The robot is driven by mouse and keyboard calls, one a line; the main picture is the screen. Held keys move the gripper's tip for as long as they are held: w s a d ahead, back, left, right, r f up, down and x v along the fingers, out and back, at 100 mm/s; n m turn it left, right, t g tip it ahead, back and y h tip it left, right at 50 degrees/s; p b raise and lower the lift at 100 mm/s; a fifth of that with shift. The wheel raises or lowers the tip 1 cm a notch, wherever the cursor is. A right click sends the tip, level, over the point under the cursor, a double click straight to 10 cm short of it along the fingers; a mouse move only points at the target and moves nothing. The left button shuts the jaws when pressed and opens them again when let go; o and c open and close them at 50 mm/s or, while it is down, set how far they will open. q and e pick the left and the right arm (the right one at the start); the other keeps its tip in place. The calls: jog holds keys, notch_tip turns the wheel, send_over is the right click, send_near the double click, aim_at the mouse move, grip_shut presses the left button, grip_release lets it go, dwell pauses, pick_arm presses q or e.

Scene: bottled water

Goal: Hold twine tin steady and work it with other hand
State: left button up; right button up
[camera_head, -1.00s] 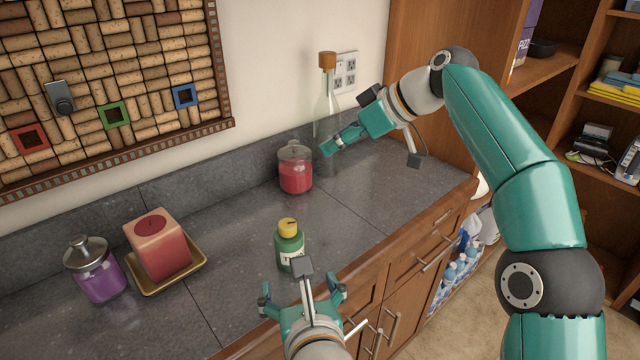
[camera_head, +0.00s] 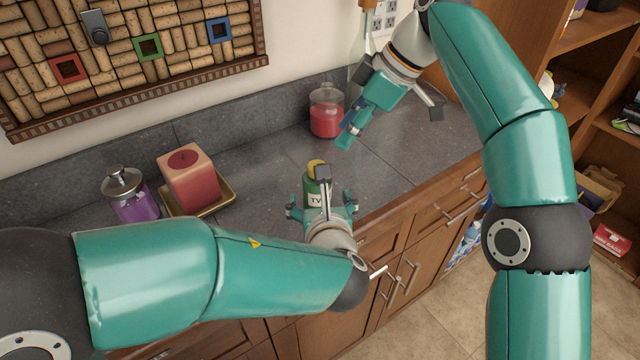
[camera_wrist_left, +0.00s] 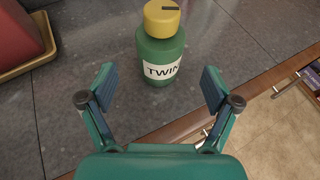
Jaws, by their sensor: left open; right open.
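The twine tin is a green bottle-shaped container (camera_head: 312,187) with a yellow lid and a white label; it stands upright on the grey counter near the front edge. The left wrist view shows the tin (camera_wrist_left: 160,52) with "TWIN" on its label and a dark slot in the lid. My left gripper (camera_head: 321,204) is open just in front of the tin, its fingers spread to either side and apart from it; the fingers also show in the left wrist view (camera_wrist_left: 158,88). My right gripper (camera_head: 347,137) is open above the counter, behind and right of the tin, holding nothing.
A red jar (camera_head: 326,115) and a clear bottle (camera_head: 362,50) stand at the back near my right gripper. A red candle (camera_head: 190,182) on a gold tray (camera_head: 228,197) and a purple jar (camera_head: 137,205) stand at left. Counter right of the tin is clear.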

pick_arm(q)
jog(key=x, duration=0.7)
jog(key=shift+w, duration=0.1)
jog(key=c, duration=1.4)
jog(key=shift+o, duration=0.2)
jog(key=o, duration=0.5)
jog(key=c, duration=0.3)
